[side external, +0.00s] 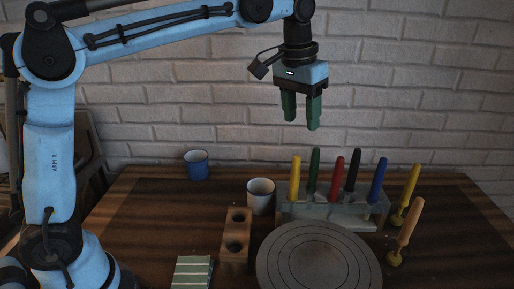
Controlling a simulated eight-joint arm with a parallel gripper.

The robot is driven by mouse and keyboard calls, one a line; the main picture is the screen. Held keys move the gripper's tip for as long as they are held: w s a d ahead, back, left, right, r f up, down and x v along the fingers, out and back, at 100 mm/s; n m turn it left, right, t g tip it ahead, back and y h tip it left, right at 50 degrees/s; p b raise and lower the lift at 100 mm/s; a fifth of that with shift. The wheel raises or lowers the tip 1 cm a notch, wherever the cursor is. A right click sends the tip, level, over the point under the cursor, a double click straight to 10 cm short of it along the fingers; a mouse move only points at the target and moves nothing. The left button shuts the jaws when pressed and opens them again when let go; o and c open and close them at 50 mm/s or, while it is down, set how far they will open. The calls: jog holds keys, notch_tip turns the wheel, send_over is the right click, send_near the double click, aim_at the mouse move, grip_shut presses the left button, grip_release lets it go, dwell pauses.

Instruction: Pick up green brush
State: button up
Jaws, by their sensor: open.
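The green brush (314,170) stands upright in a grey rack (332,211), between a yellow brush (295,176) on its left and a red brush (337,178) on its right. Its handle shows above the rack; its lower end is hidden. My gripper (301,122) is open and empty. It points down, high above the rack, with clear space between its fingertips and the brush handles.
A black brush (352,171) and a blue brush (377,179) also stand in the rack. A round grey plate (319,264) lies in front. A wooden block with holes (236,240), a white cup (261,196), a blue cup (196,165) and two stamp-like tools (405,232) stand around.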

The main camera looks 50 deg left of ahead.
aim_at(318, 149)
jog(key=w+d, duration=0.1)
jog(key=w+d+g, duration=0.1)
jog(key=shift+w+d+f, duration=0.25)
jog(key=shift+w+f, duration=0.05)
jog(key=shift+w, duration=0.1)
jog(key=shift+w+d+f+g, duration=0.15)
jog(key=shift+w+d+g, duration=0.1)
jog(key=shift+g, duration=0.15)
notch_tip(318, 149, down, 7)
jog(key=shift+r, duration=0.1)
jog(key=shift+w+a+f, duration=0.1)
jog(key=shift+a+f, duration=0.05)
jog(key=shift+f, duration=1.2)
jog(key=shift+w+a+f, duration=0.1)
jog(key=shift+a+f, duration=0.05)
jog(key=shift+f, duration=1.2)
jog(key=shift+c, duration=0.2)
jog(key=c, duration=0.9)
